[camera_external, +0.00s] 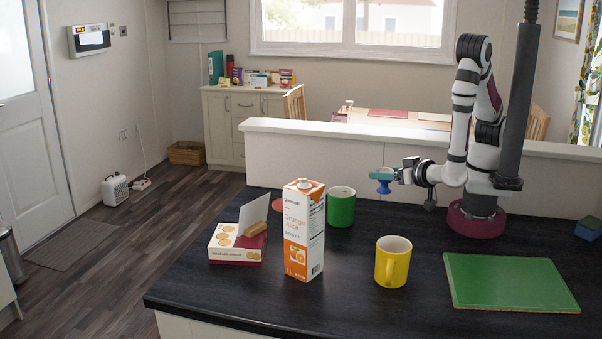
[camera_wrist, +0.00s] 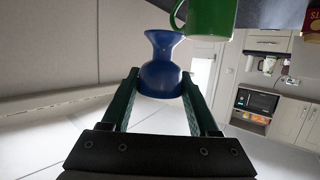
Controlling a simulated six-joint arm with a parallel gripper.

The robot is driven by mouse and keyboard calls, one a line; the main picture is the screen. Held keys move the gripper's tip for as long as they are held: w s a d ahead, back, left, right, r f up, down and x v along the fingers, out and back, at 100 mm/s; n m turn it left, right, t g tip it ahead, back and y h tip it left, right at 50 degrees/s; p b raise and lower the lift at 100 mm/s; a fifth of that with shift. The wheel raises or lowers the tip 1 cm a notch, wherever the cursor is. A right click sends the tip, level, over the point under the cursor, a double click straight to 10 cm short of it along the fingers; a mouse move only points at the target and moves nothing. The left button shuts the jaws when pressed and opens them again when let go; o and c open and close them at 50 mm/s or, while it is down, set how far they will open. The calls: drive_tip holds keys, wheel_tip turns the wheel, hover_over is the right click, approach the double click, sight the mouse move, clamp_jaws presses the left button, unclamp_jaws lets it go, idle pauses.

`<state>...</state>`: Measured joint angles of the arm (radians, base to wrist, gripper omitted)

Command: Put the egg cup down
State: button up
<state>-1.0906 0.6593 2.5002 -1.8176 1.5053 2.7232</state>
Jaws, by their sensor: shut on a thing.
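The blue egg cup (camera_external: 384,187) is held in the air above the dark counter (camera_external: 375,320), near the low wall. My gripper (camera_external: 383,174) is shut on it. In the wrist view the egg cup (camera_wrist: 162,80) sits between the two green fingers of my gripper (camera_wrist: 160,84), its flared end pointing away from my palm. The green mug (camera_external: 341,208) stands on the counter to the left of the egg cup; part of the mug (camera_wrist: 210,18) shows beyond the cup in the wrist view.
An orange juice carton (camera_external: 303,235) stands left of the yellow mug (camera_external: 392,262). A biscuit box (camera_external: 236,243) lies further left. A green board (camera_external: 508,281) lies front right, and a sponge (camera_external: 588,229) is at the right edge. The counter below the egg cup looks clear.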

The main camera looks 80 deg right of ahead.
drive_tip(key=a+f, duration=0.2)
drive_tip(key=a, duration=0.1)
drive_tip(key=a+f, duration=0.2)
drive_tip(key=a, duration=0.2)
drive_tip(key=a+f, duration=0.2)
drive_tip(key=a, duration=0.1)
drive_tip(key=shift+s+a+f, duration=0.25)
drive_tip(key=shift+a+f, duration=0.05)
drive_tip(key=shift+f, duration=0.05)
wheel_tip(320, 180, down, 3)
drive_tip(key=shift+f, duration=0.4)
drive_tip(key=o, duration=1.1)
drive_tip(key=shift+f, duration=0.15)
